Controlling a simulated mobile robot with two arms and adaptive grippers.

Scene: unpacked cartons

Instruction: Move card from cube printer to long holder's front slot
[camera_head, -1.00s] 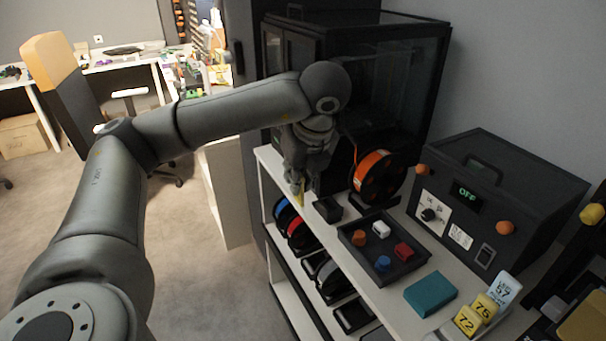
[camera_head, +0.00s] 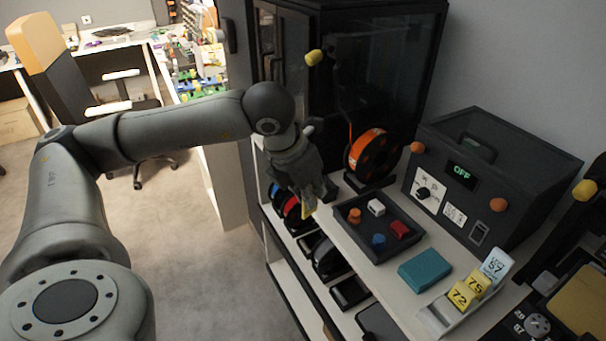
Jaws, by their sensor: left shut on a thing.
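My left gripper (camera_head: 308,203) is shut on a small yellow card (camera_head: 310,209), mostly hidden by its fingers, at the left edge of the white shelf top. The large black box-shaped printer (camera_head: 350,85) with dark clear panels stands behind it; I take it as the cube printer. A long white holder (camera_head: 436,321) lies at the shelf's front right. It bears yellow cards marked 72 (camera_head: 460,296) and 75 (camera_head: 477,285), and a white-blue card marked 57 (camera_head: 494,268) at the far end. Its near end looks bare. My right gripper is not in view.
A dark tray (camera_head: 373,249) with several coloured blocks lies between gripper and holder. A teal box (camera_head: 425,271) lies beside the holder. An orange spool (camera_head: 367,155) and a dark machine reading OFF (camera_head: 490,178) stand behind. Spools fill the lower shelf.

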